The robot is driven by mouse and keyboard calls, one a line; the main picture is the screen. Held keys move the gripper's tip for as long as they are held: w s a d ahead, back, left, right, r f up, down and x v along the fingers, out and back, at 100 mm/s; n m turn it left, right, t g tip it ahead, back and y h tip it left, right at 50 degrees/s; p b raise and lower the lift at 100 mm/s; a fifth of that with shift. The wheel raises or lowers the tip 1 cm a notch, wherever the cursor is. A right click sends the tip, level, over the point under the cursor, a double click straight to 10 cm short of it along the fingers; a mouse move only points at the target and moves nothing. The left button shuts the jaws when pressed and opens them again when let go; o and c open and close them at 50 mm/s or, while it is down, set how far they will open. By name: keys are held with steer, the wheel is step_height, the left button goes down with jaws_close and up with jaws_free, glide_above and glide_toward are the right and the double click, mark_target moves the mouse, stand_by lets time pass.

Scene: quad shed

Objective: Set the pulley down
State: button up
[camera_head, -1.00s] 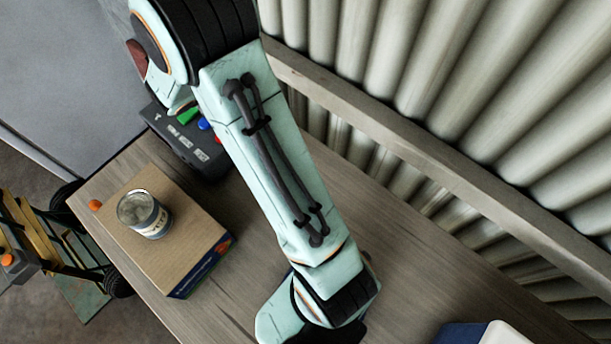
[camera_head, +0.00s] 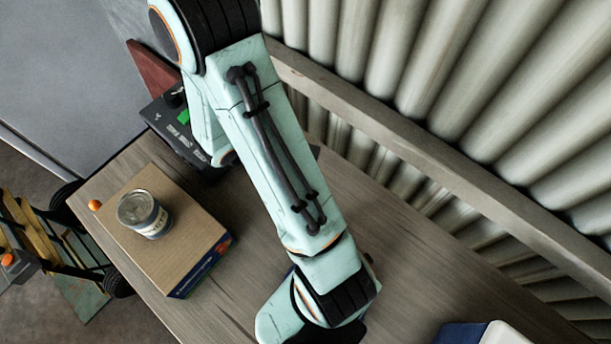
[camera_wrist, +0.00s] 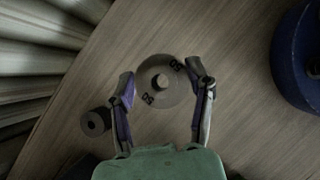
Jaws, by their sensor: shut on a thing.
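My gripper (camera_wrist: 162,79) shows in the wrist view with a finger on each side of a round grey disc, the pulley (camera_wrist: 152,97). It is shut on the pulley, with the fingertips at its left and right rims. The pulley has a hole or hub in its middle and dark markings on its face. It is seen face-on over the wooden table (camera_wrist: 225,30); I cannot tell whether it touches the wood. In the head view my arm hides the gripper and the pulley.
A small dark cylinder (camera_wrist: 96,122) is left of the gripper, and a large blue round object (camera_wrist: 291,60) is at right. In the head view, a can (camera_head: 143,213) stands on a cardboard box (camera_head: 185,250); a control box (camera_head: 178,130) sits behind. A corrugated wall (camera_head: 470,90) borders the table.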

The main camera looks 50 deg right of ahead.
step_height(320, 180, down, 6)
steer(key=shift+f, duration=0.15)
stand_by(0.3)
steer(key=o, duration=1.2)
steer(key=shift+o, duration=0.2)
steer(key=v, duration=1.2)
steer(key=s+a+r+m+t+y, duration=0.3)
steer(key=s+a+r+m+y, duration=0.3)
steer(key=a+r, duration=0.5)
step_height(320, 180, up, 3)
steer(key=s+m, duration=0.2)
steer(key=m, duration=0.1)
steer(key=shift+s+a+t, duration=0.25)
steer(key=shift+t, duration=0.15)
